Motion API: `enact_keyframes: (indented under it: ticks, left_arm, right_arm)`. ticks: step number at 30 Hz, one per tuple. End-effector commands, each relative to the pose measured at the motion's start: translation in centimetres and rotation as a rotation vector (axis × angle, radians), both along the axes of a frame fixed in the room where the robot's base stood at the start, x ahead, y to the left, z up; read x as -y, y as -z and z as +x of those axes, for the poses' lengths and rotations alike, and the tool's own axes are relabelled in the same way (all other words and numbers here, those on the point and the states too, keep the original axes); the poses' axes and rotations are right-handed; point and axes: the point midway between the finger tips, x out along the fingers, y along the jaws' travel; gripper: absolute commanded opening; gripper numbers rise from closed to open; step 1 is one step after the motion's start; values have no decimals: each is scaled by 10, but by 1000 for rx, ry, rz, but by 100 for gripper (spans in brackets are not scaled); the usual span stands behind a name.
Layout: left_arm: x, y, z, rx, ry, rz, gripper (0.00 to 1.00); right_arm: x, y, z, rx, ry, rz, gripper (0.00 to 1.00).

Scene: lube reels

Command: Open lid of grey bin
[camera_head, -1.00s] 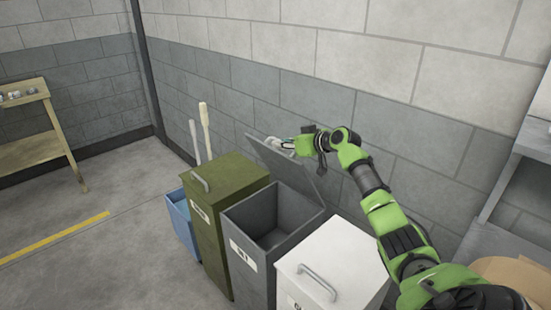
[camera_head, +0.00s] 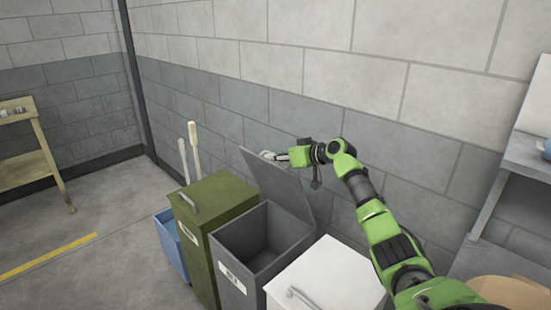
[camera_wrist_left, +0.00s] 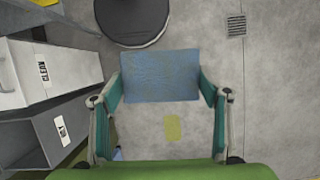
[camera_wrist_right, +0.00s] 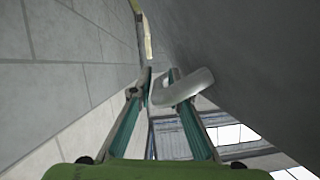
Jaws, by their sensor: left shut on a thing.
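The grey bin (camera_head: 222,255) stands between the green bin and the white bin. Its lid (camera_head: 275,187) is raised steeply toward the wall, and the dark inside shows. My right gripper (camera_head: 268,155) is behind the lid, near its upper edge. In the right wrist view, the lid's pale curved handle (camera_wrist_right: 190,86) crosses the right finger. The right fingertips (camera_wrist_right: 160,74) are a narrow gap apart, with no firm hold visible. In the left wrist view, my left gripper (camera_wrist_left: 160,92) is shut on a flat blue rectangular thing (camera_wrist_left: 160,70). The left gripper is outside the head view.
The olive green bin (camera_head: 210,215) and blue container (camera_head: 170,245) stand to the left, with two upright handles (camera_head: 194,150) behind. The white bin (camera_head: 325,275) stands close on the right. The block wall (camera_head: 400,110) is close behind the lid. Floor at left is clear.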

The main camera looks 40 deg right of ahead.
Motion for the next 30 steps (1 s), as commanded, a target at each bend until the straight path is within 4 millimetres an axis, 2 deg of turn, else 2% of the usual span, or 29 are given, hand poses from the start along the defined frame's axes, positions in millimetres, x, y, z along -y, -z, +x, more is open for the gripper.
enact_keyframes:
  ticks: [5,8,15,21,30]
  left_arm:
    - [0,0,0,0,0,0,49]
    - [0,0,0,0,0,0,49]
    - [0,0,0,0,0,0,49]
    - [0,0,0,0,0,0,49]
    - [0,0,0,0,0,0,49]
  right_arm:
    - [0,0,-2,-1,-1,-1,17]
    - [2,-2,-9,-2,1,-2,17]
    - [7,-17,-43,-2,0,-4,17]
    - [9,-26,-64,-2,-1,-1,17]
    - [10,-29,-68,0,0,0,17]
